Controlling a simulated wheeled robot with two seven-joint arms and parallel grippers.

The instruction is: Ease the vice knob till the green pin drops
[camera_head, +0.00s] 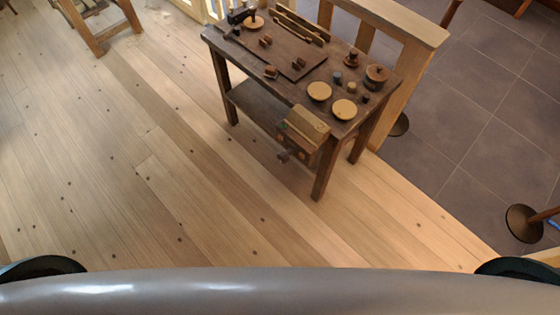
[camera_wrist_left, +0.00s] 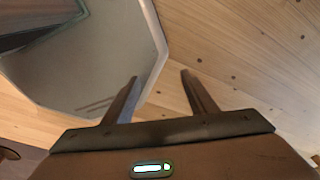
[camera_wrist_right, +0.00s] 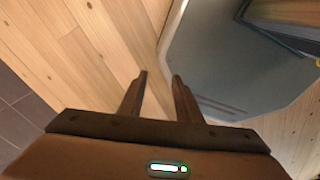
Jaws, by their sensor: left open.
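A wooden vice (camera_head: 308,124) is fixed to the near edge of a dark workbench (camera_head: 336,133). A dark knob (camera_head: 284,156) sticks out low on its front side. A small green spot (camera_head: 283,126), possibly the green pin, shows at the vice's left side; how it sits is too small to tell. My left gripper (camera_wrist_left: 159,76) is open and empty above the floor. My right gripper (camera_wrist_right: 160,75) is open with a narrower gap, also empty above the floor. Neither gripper shows in the head view, and both are away from the vice.
On the bench stand round pale discs (camera_head: 319,91), a lidded brown pot (camera_head: 376,75) and several small turned pieces. A lower shelf (camera_head: 262,108) spans the legs. Wooden floor (camera_head: 180,190) in front of the bench is clear. A dark round stand base (camera_head: 524,223) is at right.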

